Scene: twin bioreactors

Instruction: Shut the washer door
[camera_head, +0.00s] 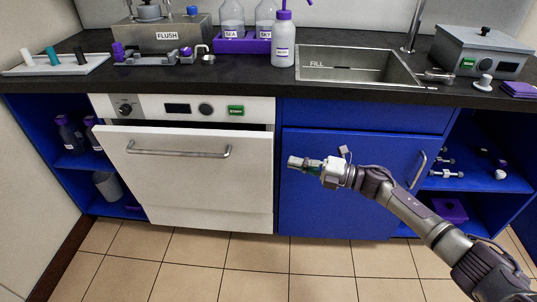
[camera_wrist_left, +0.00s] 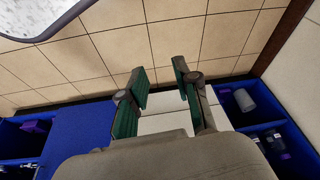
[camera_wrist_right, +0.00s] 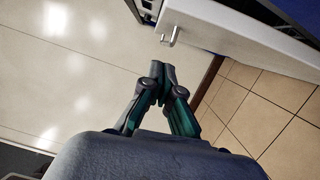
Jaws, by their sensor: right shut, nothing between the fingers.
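The white washer door (camera_head: 200,183) is ajar in the head view. Its top edge leans out from the washer (camera_head: 215,108), with a dark gap below the control panel. The door's bar handle (camera_head: 180,153) runs across its upper part. My right gripper (camera_head: 291,162) is shut and empty, in front of the blue cabinet just right of the door. In the right wrist view its fingertips (camera_wrist_right: 162,72) are together, with the door (camera_wrist_right: 235,32) and its handle (camera_wrist_right: 170,30) beyond them. My left gripper (camera_wrist_left: 160,76) is open and empty; the head view does not show it.
The dark counter (camera_head: 260,92) juts above the washer and holds bottles, a sink (camera_head: 355,68) and instruments. A blue cabinet door (camera_head: 345,205) with a handle is right of the washer. Open blue shelves (camera_head: 75,162) stand left. The tiled floor (camera_head: 250,265) in front is clear.

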